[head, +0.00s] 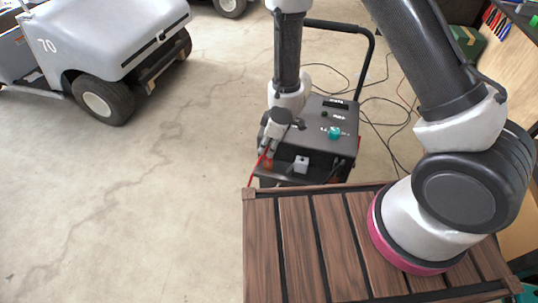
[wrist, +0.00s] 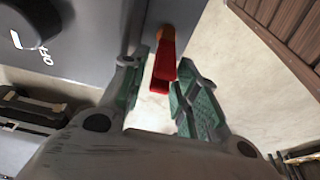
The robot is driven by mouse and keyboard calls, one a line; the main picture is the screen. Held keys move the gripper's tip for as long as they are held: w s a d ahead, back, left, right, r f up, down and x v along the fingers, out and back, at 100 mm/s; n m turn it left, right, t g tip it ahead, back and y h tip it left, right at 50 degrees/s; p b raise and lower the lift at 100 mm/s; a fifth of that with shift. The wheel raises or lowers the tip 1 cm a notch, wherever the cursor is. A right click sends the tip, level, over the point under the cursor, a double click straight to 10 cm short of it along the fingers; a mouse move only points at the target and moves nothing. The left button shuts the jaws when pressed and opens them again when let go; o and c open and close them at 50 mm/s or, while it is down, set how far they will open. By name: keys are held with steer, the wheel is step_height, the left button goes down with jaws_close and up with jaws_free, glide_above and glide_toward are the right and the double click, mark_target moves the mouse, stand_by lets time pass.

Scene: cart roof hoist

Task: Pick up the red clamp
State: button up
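The red clamp (wrist: 163,68) is in the middle of the wrist view, at the edge of the dark charger panel, with a small orange-brown part at its upper end. My gripper (wrist: 158,82) is open, with its green-padded fingers on either side of the clamp. A gap shows on the left; the right fingertip looks very close to the clamp, and contact cannot be told. In the head view my gripper (head: 266,150) points down at the front left of the charger cart (head: 312,128). Red parts (head: 265,161) show just beneath it, mostly hidden by the fingers.
The charger cart has a teal knob (head: 335,132), a tall black handle (head: 371,62) and a small grey block (head: 301,164) on its front shelf. Black cables (head: 385,100) lie on the floor behind it. A grey golf cart (head: 105,40) stands far left; the floor between is clear.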

mark_target(265, 153)
steer(key=x, duration=0.4)
steer(key=shift+s+f, duration=0.1)
steer(key=shift+f, duration=0.05)
jaws_close()
steer(key=shift+a+r, duration=0.1)
steer(key=shift+r, duration=0.6)
step_height(265, 153, up, 2)
steer(key=shift+r, duration=0.1)
steer(key=s+a, duration=0.3)
steer(key=s, duration=0.5)
steer(key=s+a, duration=0.3)
steer(key=s, duration=0.6)
